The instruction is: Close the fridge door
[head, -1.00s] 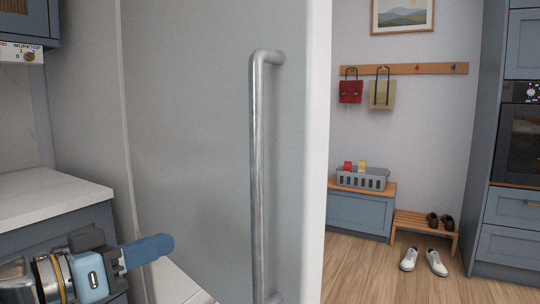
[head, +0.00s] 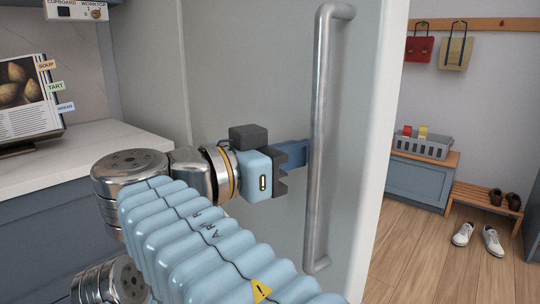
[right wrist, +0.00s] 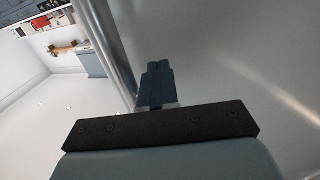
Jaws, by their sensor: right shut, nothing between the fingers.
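The fridge door (head: 265,75) is a large pale grey panel with a white edge on its right. Its long vertical metal handle (head: 323,150) stands near that edge. My right gripper (head: 305,152) is shut and empty. Its blue fingertips are just left of the handle at mid-height, in front of the door panel. In the right wrist view the closed fingers (right wrist: 157,82) point at the door, with the handle (right wrist: 112,50) running close beside them on the left. I cannot tell whether they touch the handle or panel. The fridge's inside is hidden. My left gripper is not in view.
A white worktop (head: 85,150) with an open cookbook (head: 28,95) lies to the left. Right of the door is open wooden floor (head: 420,260), with a blue bench (head: 415,180), a grey basket (head: 422,148), a low shoe rack (head: 487,203) and white shoes (head: 492,241) farther back.

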